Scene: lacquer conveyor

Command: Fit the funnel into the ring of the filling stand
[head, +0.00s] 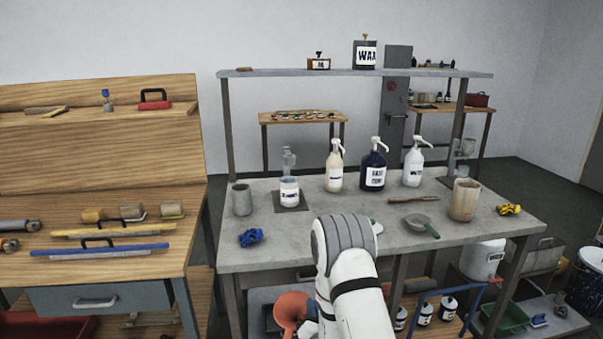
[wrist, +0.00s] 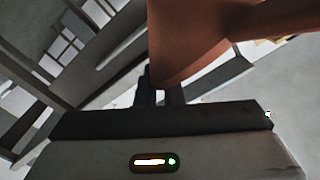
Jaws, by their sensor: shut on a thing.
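An orange funnel (head: 291,312) shows low in the head view, in front of the bench and below its top, partly hidden by my white arm. In the wrist view the funnel (wrist: 190,45) fills the upper middle. My gripper (wrist: 160,92) is shut on it; the fingers are dark and the exact grip is hard to see. On the bench a dark square plate (head: 291,208) carries a white labelled jar (head: 289,191), with a greyish upright shape (head: 289,160) behind it. This may be the filling stand; I cannot make out a ring.
A wooden workbench (head: 100,240) stands at left. A shelf with more containers is under the bench.

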